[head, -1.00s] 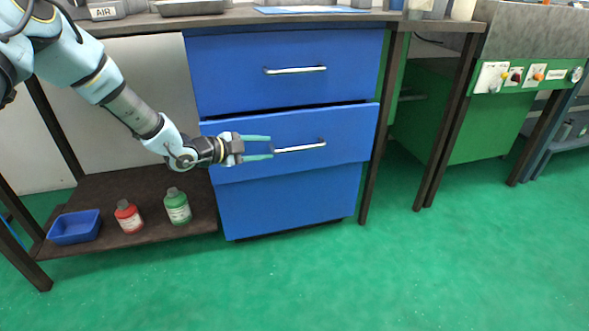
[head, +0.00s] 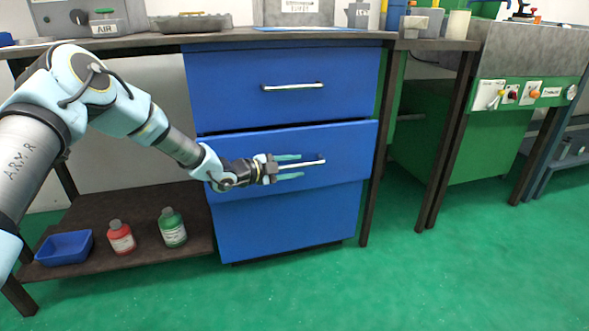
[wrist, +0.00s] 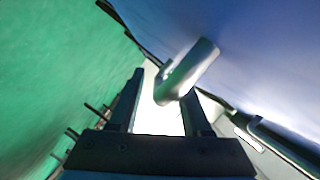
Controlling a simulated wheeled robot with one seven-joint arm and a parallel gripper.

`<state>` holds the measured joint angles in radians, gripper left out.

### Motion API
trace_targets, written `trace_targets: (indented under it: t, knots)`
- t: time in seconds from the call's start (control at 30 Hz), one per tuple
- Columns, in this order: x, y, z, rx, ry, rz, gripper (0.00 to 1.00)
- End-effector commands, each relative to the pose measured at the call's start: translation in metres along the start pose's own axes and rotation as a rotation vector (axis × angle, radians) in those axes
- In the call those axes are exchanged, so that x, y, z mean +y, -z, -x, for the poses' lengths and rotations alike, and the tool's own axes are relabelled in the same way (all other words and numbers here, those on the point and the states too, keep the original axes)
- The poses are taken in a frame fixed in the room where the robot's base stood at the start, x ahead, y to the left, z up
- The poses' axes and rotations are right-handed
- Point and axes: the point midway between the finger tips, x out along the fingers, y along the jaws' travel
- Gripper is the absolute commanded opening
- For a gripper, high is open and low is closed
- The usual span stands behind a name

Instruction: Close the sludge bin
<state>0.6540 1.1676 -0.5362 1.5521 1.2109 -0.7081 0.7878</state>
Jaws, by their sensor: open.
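A blue cabinet with stacked drawers stands under the bench; no label reading sludge bin can be made out. Its middle drawer (head: 345,145) stands out a little from the others, with a dark gap along its top edge. The drawer's silver bar handle (head: 316,162) shows between the fingers of my gripper (head: 301,165) in the head view. The gripper is open, reaching in from the left with teal fingers above and below the bar. In the wrist view, the handle (wrist: 187,72) lies near the fingertips (wrist: 165,82), partly between them; contact cannot be told.
The top drawer (head: 240,85) looks shut. A lower shelf at left holds a blue tray (head: 64,248), a red bottle (head: 121,237) and a green bottle (head: 172,228). A dark table leg (head: 369,190) stands right of the cabinet. The green floor in front is clear.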

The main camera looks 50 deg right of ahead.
Motion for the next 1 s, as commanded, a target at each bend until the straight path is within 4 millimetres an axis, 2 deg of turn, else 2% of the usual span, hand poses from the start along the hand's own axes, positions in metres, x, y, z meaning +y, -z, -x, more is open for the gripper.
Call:
trace_targets:
  t: [0.3,0.73,1.0]
  knots:
    - [-0.0006,0.0004,-0.0029,0.0,0.001,0.0,0.48]
    - [-0.0004,0.0004,-0.0026,0.0,0.0,0.0,0.0]
    - [-0.0003,0.0003,-0.0025,0.0,0.0,0.0,0.0]
